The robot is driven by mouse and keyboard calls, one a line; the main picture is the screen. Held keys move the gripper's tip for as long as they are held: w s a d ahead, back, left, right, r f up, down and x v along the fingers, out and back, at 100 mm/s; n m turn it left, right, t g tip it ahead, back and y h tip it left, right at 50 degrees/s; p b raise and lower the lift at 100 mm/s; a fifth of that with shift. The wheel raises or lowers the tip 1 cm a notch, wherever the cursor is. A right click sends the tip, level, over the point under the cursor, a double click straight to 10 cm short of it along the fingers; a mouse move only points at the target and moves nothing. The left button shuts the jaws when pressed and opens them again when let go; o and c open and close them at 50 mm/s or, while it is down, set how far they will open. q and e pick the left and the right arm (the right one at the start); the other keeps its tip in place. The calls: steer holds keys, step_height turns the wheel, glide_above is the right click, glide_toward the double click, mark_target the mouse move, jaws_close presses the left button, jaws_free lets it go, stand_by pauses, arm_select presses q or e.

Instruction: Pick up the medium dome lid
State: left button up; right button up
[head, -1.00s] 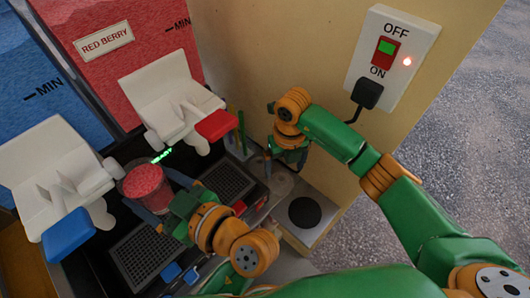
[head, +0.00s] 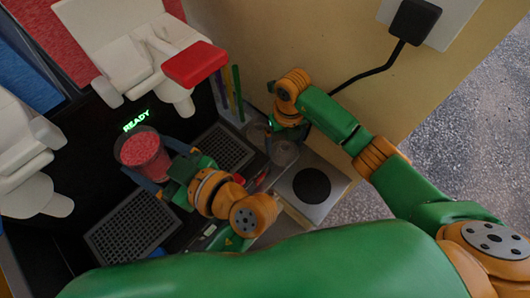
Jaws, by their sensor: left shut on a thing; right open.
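My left gripper (head: 152,166) is shut on a cup of red slush (head: 143,152), held upright in front of the dark machine. Clear, round shapes that look like dome lids stand on the counter beside the yellow panel: one (head: 285,153) in front and another (head: 256,132) behind it to the left. I cannot tell their sizes for certain. My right gripper (head: 269,142) is open and points down close to these lids. Its fingers are small and dark here, and I cannot tell whether they touch a lid.
A silver plate with a black disc (head: 310,186) lies right of the lids. Coloured straws (head: 238,92) stand behind them. Drip grids (head: 130,226) lie under the white dispensers (head: 130,50), one with a red handle (head: 195,65). The yellow panel (head: 340,60) borders the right arm's space.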

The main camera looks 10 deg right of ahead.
arm_select(q)
steer(key=shift+s+r, duration=0.1)
steer(key=shift+r, duration=0.05)
arm_select(e)
steer(key=shift+r, duration=0.15)
steer(key=c, duration=1.4)
steer(key=shift+c, duration=0.2)
steer(key=shift+s, duration=0.1)
